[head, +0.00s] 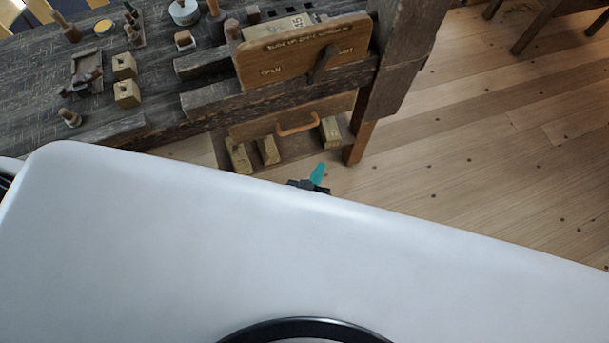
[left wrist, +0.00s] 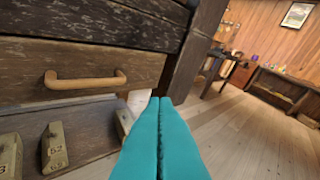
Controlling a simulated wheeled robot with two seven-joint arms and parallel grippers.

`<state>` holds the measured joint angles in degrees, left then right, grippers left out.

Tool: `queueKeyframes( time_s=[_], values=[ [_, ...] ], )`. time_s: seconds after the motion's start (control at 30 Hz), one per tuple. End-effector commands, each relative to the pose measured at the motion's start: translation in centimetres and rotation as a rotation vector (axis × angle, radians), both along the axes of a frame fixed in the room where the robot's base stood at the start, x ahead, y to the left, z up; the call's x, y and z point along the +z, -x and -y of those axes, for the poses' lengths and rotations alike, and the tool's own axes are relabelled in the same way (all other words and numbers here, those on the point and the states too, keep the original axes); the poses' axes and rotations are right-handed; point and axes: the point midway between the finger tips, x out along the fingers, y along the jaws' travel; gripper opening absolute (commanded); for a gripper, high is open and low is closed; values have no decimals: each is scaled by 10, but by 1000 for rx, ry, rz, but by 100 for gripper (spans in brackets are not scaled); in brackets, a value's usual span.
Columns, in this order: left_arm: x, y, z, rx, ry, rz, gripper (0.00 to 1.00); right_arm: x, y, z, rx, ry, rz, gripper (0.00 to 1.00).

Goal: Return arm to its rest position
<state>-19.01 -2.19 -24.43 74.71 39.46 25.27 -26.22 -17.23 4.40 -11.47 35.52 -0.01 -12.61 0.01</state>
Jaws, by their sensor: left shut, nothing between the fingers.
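My left gripper (head: 318,178) shows only as a small teal tip and dark part past the edge of my white body in the head view. In the left wrist view its two teal fingers (left wrist: 161,135) are pressed together with nothing between them. They point toward the dark wooden workbench (left wrist: 95,25), close to its leg, low beside a drawer with a wooden handle (left wrist: 85,79). I cannot tell the exact gap to the bench. My right gripper is in neither view.
Wooden blocks (head: 267,150) stand on a low shelf under the drawer. Open plank floor (head: 480,150) lies right of the bench leg. Other furniture stands at the back.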

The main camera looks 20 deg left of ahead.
Motion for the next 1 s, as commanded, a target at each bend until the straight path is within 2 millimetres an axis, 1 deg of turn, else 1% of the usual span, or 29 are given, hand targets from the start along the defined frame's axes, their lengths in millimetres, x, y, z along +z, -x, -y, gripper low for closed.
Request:
queueKeyframes(
  time_s=[0.03,0.2,0.4,0.53,0.77,0.83,0.87,0.93,0.97,1.0],
  values=[
    [-10,4,-2,-14,-13,-22,0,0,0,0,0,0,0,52],
    [-37,16,-7,-56,-48,-88,0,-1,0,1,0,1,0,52],
    [-58,27,-11,-89,-74,-147,0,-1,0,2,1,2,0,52],
    [-64,30,-13,-98,-83,-163,0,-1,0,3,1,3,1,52],
    [-66,31,-13,-100,-84,-169,0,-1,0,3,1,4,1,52],
    [-69,33,-14,-105,-88,-178,0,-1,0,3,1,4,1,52],
    [-73,35,-15,-109,-93,-188,0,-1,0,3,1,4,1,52],
    [-90,45,-21,-130,-115,-235,0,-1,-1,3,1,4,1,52],
    [-101,52,-25,-143,-128,-268,0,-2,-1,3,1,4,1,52],
    [-118,64,-32,-163,-150,-320,0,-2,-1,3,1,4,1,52]
  ],
)
